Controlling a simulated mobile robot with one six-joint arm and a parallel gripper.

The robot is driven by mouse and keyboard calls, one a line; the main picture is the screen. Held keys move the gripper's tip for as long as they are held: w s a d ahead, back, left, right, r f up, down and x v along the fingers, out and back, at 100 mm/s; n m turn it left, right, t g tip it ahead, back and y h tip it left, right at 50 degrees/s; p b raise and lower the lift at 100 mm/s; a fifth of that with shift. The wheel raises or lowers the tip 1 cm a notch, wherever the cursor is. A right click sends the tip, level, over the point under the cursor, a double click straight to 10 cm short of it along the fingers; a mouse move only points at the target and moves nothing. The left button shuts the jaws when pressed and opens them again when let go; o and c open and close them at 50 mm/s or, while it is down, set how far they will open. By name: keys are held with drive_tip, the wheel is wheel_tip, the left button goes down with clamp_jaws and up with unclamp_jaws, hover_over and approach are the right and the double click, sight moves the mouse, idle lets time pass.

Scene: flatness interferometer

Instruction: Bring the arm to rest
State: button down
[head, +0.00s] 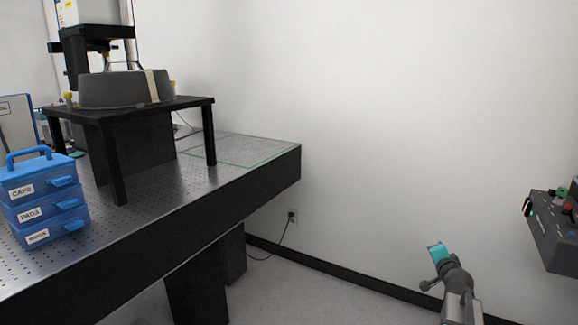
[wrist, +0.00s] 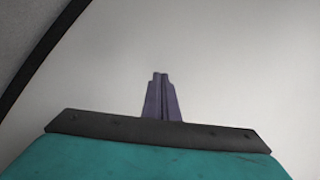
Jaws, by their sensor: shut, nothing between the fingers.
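My gripper (wrist: 160,78) shows in the wrist view with its two dark fingers together and nothing between them. A dark bar and the teal gripper body lie below the fingers in that view. Only pale, plain surface shows beyond the fingertips. In the head view, my arm rises from the bottom right with its teal end in front of the white wall, to the right of the bench and apart from it. The fingers cannot be made out in the head view.
A black perforated optical bench (head: 150,232) fills the left. It carries a stack of blue labelled cases (head: 45,200) and a black stand (head: 150,104) with a grey instrument (head: 125,90). A control box (head: 555,235) is at the far right. Floor shows clear between bench and arm.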

drive_tip(key=s+a+f+n+g+y+p, duration=0.2)
drive_tip(key=a+f+n+y+p, duration=0.1)
drive_tip(key=a+f, duration=0.9)
drive_tip(key=s+a+f+n+g+y+p, duration=0.3)
drive_tip(key=a+f, duration=0.5)
drive_tip(key=a, duration=0.8)
drive_tip(key=s+a+f+n+g+y+p, duration=0.1)
drive_tip(key=s+a+f+n+g+p, duration=0.35)
drive_tip(key=s+a+f, duration=0.8)
drive_tip(key=s+a+f+n+g+h+p, duration=0.1)
drive_tip(key=s+a+f+g+p, duration=0.15)
drive_tip(key=s, duration=0.85)
drive_tip(key=s+a+f+n+g+p, duration=0.15)
drive_tip(key=s+g, duration=0.25)
drive_tip(key=s, duration=0.7)
drive_tip(key=s+d+r+n+g+h+b, duration=0.1)
drive_tip(key=s+d+r+n+g, duration=0.1)
drive_tip(key=s, duration=0.6)
drive_tip(key=shift+d+r+g+h, duration=0.3)
drive_tip(key=shift+d+r+g, duration=0.2)
drive_tip(key=shift+d, duration=0.55)
